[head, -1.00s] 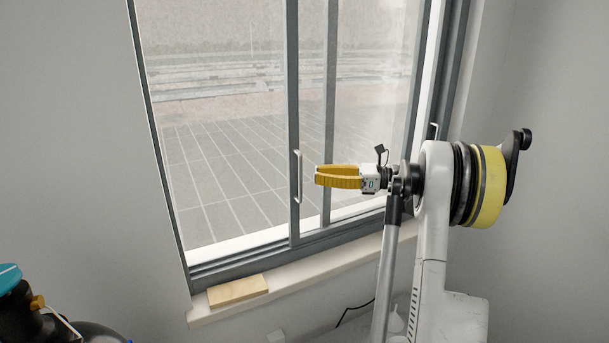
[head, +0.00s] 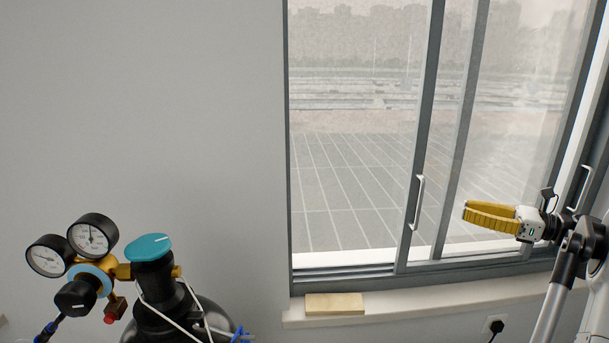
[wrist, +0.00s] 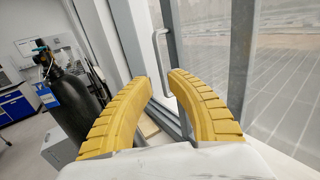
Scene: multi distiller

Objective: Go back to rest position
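My gripper (head: 464,210) has two yellow ribbed fingers. In the head view it is at the right, in front of the window and right of the white window handle (head: 417,203). In the wrist view my gripper (wrist: 160,77) shows a small gap between its fingertips, with nothing held between them. The window handle (wrist: 160,50) shows beyond the fingertips, apart from them as far as I can tell.
A gas cylinder with gauges and a teal knob (head: 149,247) stands at the lower left. A wooden block (head: 334,304) lies on the window sill (head: 400,304).

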